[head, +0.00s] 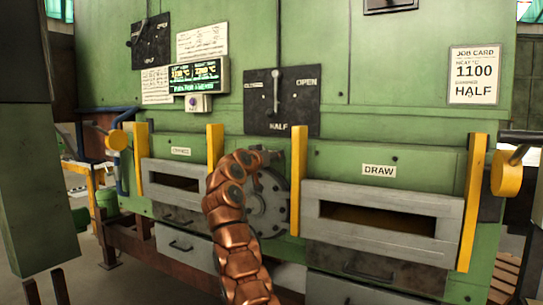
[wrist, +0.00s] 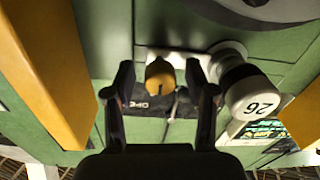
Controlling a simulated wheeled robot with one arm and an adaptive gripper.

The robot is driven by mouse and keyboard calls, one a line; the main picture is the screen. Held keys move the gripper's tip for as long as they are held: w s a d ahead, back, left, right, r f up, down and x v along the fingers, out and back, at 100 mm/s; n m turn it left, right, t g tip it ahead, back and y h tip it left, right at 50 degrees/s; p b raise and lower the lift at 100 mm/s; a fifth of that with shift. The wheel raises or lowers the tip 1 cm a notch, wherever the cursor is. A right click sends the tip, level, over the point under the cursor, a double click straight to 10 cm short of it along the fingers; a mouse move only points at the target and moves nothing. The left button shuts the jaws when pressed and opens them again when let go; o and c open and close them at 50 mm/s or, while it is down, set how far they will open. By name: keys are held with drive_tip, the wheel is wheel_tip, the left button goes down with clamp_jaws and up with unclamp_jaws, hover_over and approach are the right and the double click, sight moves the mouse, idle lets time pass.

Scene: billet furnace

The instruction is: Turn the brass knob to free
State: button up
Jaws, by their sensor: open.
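The brass knob (wrist: 160,74) shows in the wrist view as a small yellow-brown knob with a dark slot mark. It is in front of a dark plate (wrist: 150,102) with partly hidden lettering. My gripper (wrist: 158,84) is open, with one dark finger on each side of the knob. Gaps show between the fingers and the knob, so it is not gripped. In the head view my copper-coloured arm reaches up to the furnace front, ending near a round grey cover (head: 268,205). I cannot make out the knob there.
A white cylinder marked 26 (wrist: 252,98) is close beside the right finger. A yellow post (wrist: 45,75) stands at left. In the head view are yellow posts (head: 298,180), a DRAW door (head: 385,235), a lever plate (head: 282,100) and a job card (head: 475,75).

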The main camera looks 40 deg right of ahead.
clamp_jaws()
idle(0.5)
